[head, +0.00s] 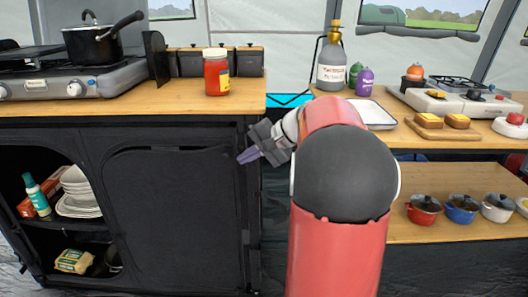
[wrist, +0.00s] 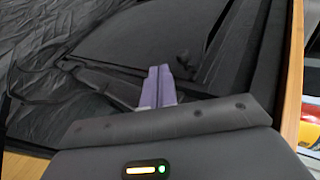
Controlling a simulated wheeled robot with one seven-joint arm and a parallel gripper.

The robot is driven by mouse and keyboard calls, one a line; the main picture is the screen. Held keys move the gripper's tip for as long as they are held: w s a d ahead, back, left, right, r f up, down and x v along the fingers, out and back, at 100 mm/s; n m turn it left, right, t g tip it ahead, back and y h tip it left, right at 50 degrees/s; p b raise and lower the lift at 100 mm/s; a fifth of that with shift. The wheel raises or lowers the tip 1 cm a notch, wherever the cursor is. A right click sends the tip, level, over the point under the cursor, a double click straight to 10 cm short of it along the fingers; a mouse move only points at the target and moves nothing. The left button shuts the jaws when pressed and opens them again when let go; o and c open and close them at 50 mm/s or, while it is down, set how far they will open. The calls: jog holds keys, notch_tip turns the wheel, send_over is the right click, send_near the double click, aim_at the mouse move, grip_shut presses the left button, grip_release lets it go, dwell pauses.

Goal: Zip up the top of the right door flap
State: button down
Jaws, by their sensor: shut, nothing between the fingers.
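The right door flap (head: 172,215) is a black fabric panel on the front of the left cabinet, and it hangs over the right compartment. A curved seam runs along its top. My gripper (head: 243,158) is at the upper right corner of the flap, with its purple fingers pointing left. The fingers also show in the wrist view (wrist: 160,72), closed together with nothing between them, over dark fabric. Whether they touch the fabric I cannot tell. The zip pull cannot be made out clearly.
The wooden countertop (head: 130,122) lies just above the flap and carries a stove (head: 80,80), a pot (head: 98,43) and a red jar (head: 216,74). The left compartment is open, with plates (head: 77,195) inside. A second table (head: 440,180) with several small pots stands at the right.

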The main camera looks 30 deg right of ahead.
aim_at(225, 154)
jog(key=shift+w+a+r, duration=0.2)
jog(key=shift+w+a, duration=0.55)
jog(key=shift+w, duration=0.05)
